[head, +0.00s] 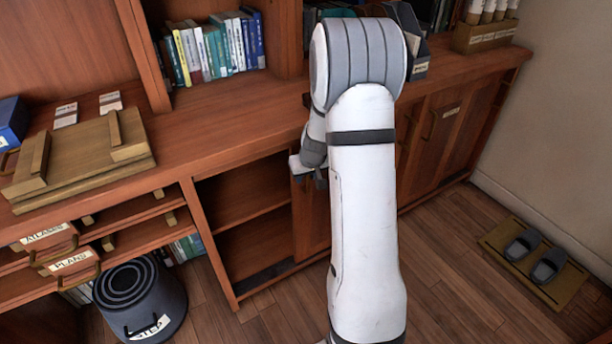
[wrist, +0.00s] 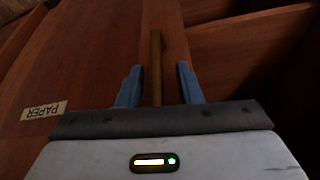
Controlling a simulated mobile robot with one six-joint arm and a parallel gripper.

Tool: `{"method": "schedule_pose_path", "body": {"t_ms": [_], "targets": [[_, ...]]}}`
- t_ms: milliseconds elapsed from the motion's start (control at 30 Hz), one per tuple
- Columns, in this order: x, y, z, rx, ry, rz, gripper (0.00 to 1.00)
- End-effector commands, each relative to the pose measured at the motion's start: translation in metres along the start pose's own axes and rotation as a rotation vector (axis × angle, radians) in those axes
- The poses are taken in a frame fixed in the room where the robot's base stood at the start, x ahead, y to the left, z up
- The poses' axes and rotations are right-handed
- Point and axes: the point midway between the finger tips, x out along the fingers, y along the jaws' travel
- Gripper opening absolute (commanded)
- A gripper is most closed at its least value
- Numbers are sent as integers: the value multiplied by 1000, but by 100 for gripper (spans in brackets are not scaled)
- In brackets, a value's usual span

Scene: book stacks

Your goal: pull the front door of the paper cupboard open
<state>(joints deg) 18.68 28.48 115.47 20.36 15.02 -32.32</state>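The wooden door of the paper cupboard (wrist: 80,70) fills much of the wrist view, with a pale label reading PAPER (wrist: 44,110) at the left. Its brass bar handle (wrist: 157,65) runs upright in the picture. My gripper (wrist: 158,85) has its two blue fingers apart, one on each side of the handle, with a gap visible on both sides. In the head view my gripper (head: 308,172) is at the cupboard front below the counter edge, mostly hidden by my white arm. The arm also hides the handle and label there.
An open shelved compartment (head: 245,220) lies left of my gripper. The wooden counter (head: 225,125) overhangs it, with books (head: 215,48) above. A dark step bucket (head: 140,300) stands on the floor at left. Slippers on a mat (head: 540,285) lie right. Floor between is clear.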

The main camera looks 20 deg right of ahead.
Motion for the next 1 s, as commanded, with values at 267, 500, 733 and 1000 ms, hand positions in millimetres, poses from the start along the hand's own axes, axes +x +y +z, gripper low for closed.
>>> {"method": "schedule_pose_path", "body": {"t_ms": [267, 500, 733, 1000], "targets": [[-16, 0, 1, 0, 0, 1, 32], [-32, 0, 53, 2, 0, 1, 32], [-48, 0, 93, 2, 2, 1, 32], [-57, 0, 111, -1, 0, 0, 32]]}}
